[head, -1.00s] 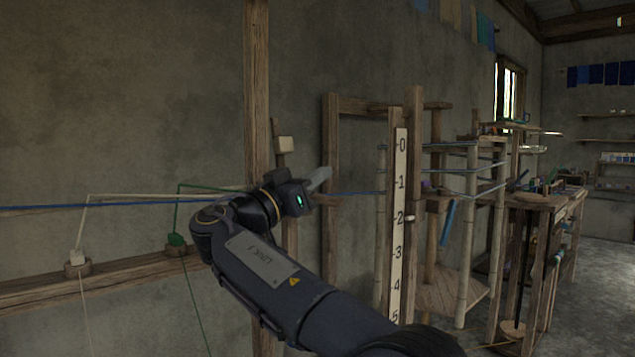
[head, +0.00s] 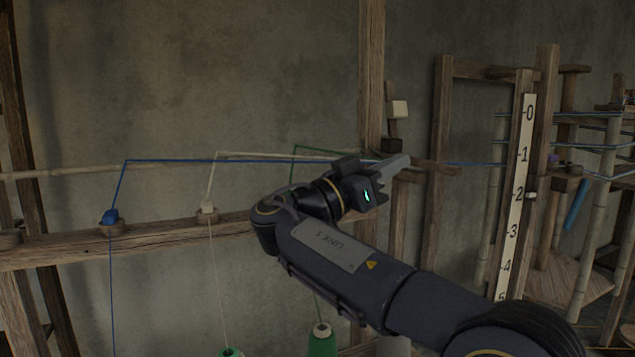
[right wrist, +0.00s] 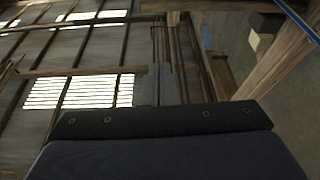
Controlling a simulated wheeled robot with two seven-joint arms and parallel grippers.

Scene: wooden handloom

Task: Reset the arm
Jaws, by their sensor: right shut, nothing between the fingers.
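My right arm comes in from the lower right in the head view, and its gripper (head: 398,164) points right, in front of the wooden post (head: 371,70). The fingers lie together with nothing between them. In the right wrist view the closed fingers (right wrist: 158,85) show in the middle, above the dark gripper body. The blue thread (head: 240,160) runs behind the gripper and on to the right. My left gripper does not show.
A numbered scale board (head: 515,200) and a loom frame (head: 440,130) stand to the right. Green spools (head: 322,342) stand low. Bare wall lies above the arm.

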